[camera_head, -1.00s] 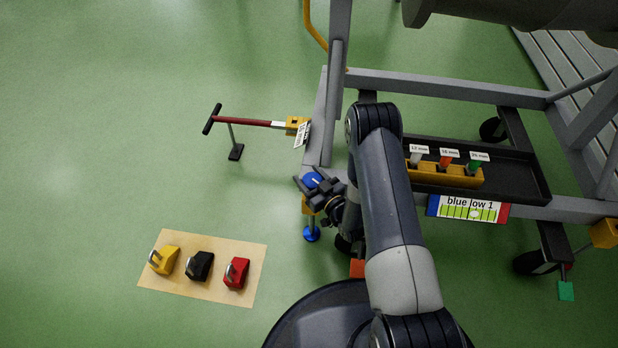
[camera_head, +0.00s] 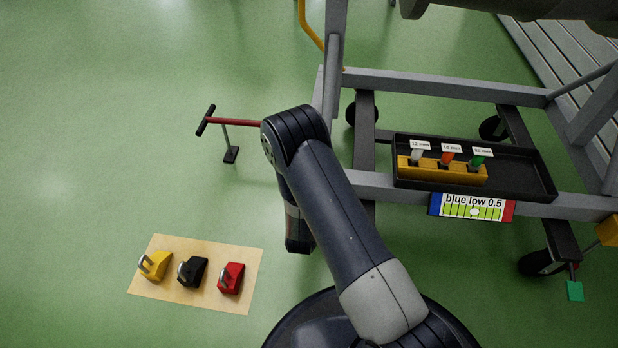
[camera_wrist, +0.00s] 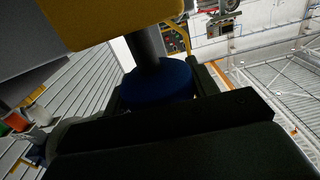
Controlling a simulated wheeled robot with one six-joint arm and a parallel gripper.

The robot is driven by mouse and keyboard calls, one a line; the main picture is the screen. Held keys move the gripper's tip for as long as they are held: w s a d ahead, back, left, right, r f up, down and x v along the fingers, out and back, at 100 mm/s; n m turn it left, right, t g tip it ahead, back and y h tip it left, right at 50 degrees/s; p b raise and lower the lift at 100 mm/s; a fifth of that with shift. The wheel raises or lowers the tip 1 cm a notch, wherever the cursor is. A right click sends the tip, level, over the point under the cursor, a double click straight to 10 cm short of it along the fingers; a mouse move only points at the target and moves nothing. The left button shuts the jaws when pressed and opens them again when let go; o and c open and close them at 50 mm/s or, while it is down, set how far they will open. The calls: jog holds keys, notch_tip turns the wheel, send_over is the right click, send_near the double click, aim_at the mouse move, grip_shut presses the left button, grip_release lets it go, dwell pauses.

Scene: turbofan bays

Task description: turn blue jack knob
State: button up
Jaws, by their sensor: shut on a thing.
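The blue jack knob (camera_wrist: 157,84) is a round blue disc on a grey post in the wrist view, below a yellow block (camera_wrist: 112,20). My gripper (camera_wrist: 160,90) is shut on the knob, with one dark finger on each side of it. In the head view my arm hides the knob and the gripper. A level sign (camera_head: 472,207) on the stand's frame reads "blue low 0,5", with a pale bubble near the middle of its green scale.
A tan mat (camera_head: 170,291) holds yellow, black and red blocks. A red T-handled bar (camera_head: 235,122) stands at the stand's left. A black tray (camera_head: 530,180) on the stand holds a yellow rack (camera_head: 440,172) with labelled pieces.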

jog(key=shift+f+m+h, duration=0.1)
jog(key=shift+m+h, duration=0.4)
jog(key=shift+h, duration=0.2)
jog(key=shift+g+h+b, duration=0.3)
jog(key=o, duration=1)
jog(key=p+v, duration=0.3)
jog(key=v, duration=0.7)
jog(key=shift+s, duration=0.35)
jog(key=shift+w, duration=0.1)
